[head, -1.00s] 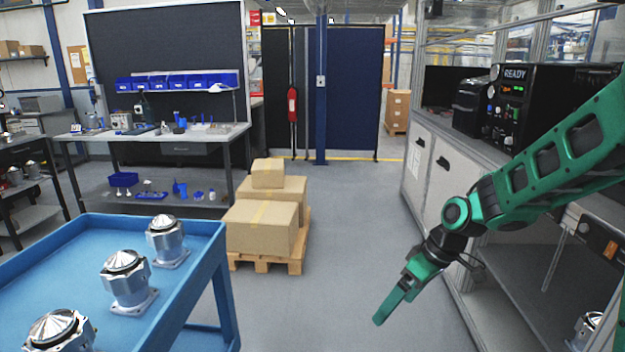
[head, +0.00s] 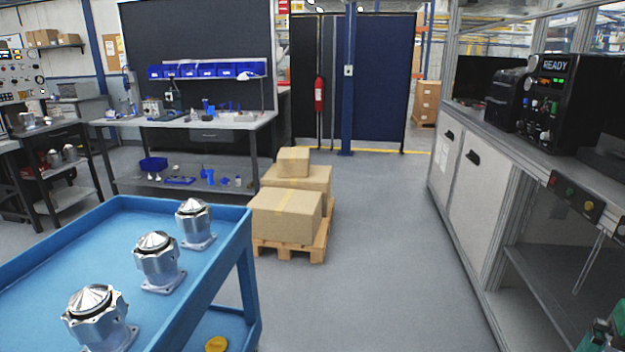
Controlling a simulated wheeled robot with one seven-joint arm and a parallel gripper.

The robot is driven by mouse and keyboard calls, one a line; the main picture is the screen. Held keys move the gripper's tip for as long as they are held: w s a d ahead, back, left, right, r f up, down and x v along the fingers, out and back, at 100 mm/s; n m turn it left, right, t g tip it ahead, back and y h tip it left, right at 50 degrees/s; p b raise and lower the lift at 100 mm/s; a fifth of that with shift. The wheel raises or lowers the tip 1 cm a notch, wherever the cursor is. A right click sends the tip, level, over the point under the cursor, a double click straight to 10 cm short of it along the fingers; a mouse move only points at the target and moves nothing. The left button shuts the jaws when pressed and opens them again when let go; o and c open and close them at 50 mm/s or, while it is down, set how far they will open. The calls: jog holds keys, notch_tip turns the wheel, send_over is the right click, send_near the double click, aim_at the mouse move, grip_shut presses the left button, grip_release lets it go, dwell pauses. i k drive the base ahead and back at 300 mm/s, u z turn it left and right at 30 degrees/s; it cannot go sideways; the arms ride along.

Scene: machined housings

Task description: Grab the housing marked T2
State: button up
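Three silver machined housings stand upright in a row on the blue cart (head: 228,211): a near one (head: 97,318), a middle one (head: 158,262) and a far one (head: 195,222). Each has a conical top and a flanged base. No T2 mark is readable on any of them, so I cannot tell which is T2. A small green and black part of my arm shows at the bottom right corner. My gripper is not in view.
More small housings (head: 62,155) sit on a rack at left. Boxes on a pallet (head: 290,215) stand behind the cart. A workbench (head: 205,128) is at the back. A grey machine counter (head: 480,200) runs along the right. The floor (head: 380,260) between is clear.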

aim_at(156, 253)
jog(key=u, duration=0.25)
jog(key=i, duration=1.8)
jog(key=u, duration=0.95)
